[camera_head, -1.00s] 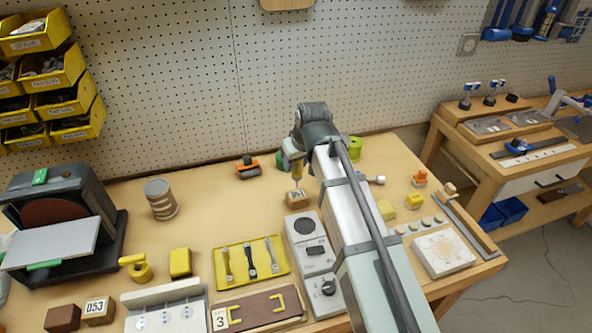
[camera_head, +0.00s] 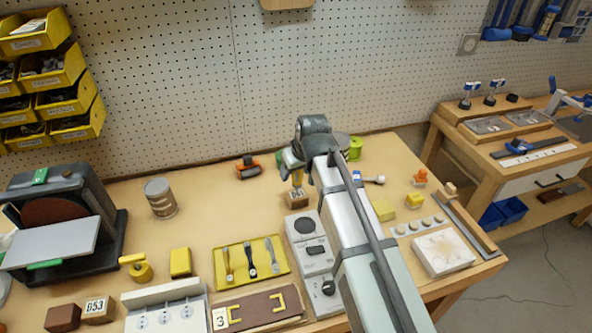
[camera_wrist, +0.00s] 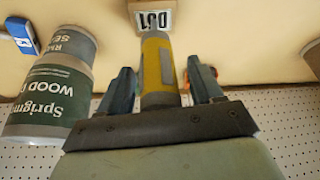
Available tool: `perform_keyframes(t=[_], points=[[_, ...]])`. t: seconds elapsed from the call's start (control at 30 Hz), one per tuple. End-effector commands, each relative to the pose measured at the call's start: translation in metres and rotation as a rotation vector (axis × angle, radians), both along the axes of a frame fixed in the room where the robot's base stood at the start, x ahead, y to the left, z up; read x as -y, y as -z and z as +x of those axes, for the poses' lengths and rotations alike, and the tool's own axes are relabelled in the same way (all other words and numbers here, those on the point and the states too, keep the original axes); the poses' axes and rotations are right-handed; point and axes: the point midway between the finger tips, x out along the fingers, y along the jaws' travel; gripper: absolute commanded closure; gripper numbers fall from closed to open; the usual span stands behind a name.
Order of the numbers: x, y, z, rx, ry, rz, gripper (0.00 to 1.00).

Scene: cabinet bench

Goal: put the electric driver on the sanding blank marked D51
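The electric driver (camera_wrist: 158,68), a yellow and grey cylinder, stands between the fingers of my gripper (camera_wrist: 162,85) in the wrist view. Narrow gaps show beside it, so my gripper looks open around it. The sanding blank (camera_wrist: 152,18), a small block with a white label that seems to read D51, is directly at the driver's far end. In the head view the driver (camera_head: 297,178) is upright over the blank (camera_head: 297,201), partly covered by my gripper (camera_head: 289,160). It looks to be resting on the blank; the exact contact is hard to see.
Another blank marked D53 (camera_head: 97,309) lies at front left beside a plain brown block (camera_head: 62,318). A tin (camera_head: 160,198) stands left of centre. An orange and black item (camera_head: 248,167) is at the back. A yellow tray of tools (camera_head: 235,275) and a grey panel (camera_head: 300,255) are in front.

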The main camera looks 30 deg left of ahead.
Motion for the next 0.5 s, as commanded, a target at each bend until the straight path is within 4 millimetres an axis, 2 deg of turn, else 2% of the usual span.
perform_keyframes(t=[0.27, 0.5], points=[[0.000, -0.003, 0.000, 0.001, 0.000, 0.001, 0.35], [0.007, -0.024, -0.005, 0.001, 0.000, 0.002, 0.35]])
